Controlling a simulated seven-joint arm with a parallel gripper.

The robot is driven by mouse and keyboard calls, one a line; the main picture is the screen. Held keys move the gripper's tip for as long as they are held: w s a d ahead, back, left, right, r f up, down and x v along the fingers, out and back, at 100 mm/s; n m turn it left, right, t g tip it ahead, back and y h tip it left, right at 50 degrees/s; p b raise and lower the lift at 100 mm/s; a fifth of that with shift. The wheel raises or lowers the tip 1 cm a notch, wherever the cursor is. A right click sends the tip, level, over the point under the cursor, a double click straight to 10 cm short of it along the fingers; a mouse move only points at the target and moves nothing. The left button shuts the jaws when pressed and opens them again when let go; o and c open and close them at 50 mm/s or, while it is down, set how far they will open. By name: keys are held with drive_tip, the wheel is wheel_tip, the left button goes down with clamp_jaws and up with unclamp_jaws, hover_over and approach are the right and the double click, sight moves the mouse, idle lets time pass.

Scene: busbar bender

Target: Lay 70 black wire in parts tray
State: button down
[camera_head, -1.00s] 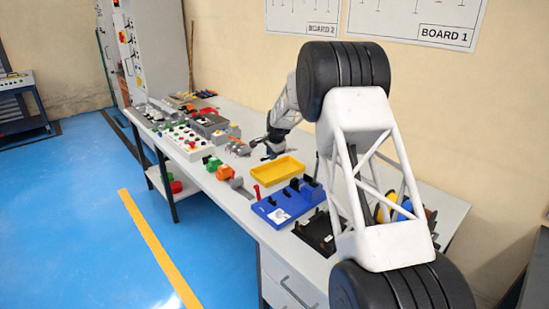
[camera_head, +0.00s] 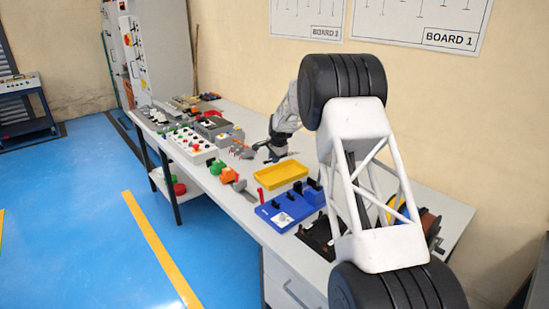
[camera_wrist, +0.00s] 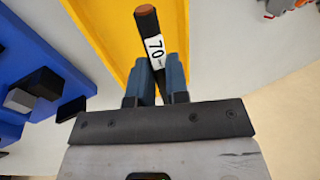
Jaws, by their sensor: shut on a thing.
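My gripper (camera_wrist: 158,85) is shut on the 70 black wire (camera_wrist: 148,25) in the wrist view. The wire is a short black piece with a copper-coloured end and a white label reading 70. It points away from my fingers, over the yellow parts tray (camera_wrist: 108,28). I cannot tell how high above the tray it is. In the head view the yellow tray (camera_head: 281,176) lies on the bench, and my gripper (camera_head: 272,152) is just behind it. The wire is too small to make out there.
A blue fixture (camera_head: 291,209) with black blocks stands just in front of the tray, also in the wrist view (camera_wrist: 30,60). Grey, orange and green parts (camera_head: 228,174) lie left of the tray. A white button box (camera_head: 191,146) is farther left. Spools stand at the right.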

hover_over(273, 178)
drive_tip(key=s, duration=0.1)
drive_tip(key=shift+s+d+f, duration=0.1)
drive_tip(key=shift+d+f, duration=0.1)
drive_tip(key=shift+f, duration=1.45)
drive_tip(key=shift+d+f, duration=0.2)
drive_tip(key=shift+f, duration=1.4)
drive_tip(key=c, duration=1)
unclamp_jaws()
drive_tip(key=shift+c, duration=0.2)
drive_tip(key=v, duration=0.7)
drive_tip(key=shift+r, duration=0.35)
drive_tip(key=shift+s, duration=0.1)
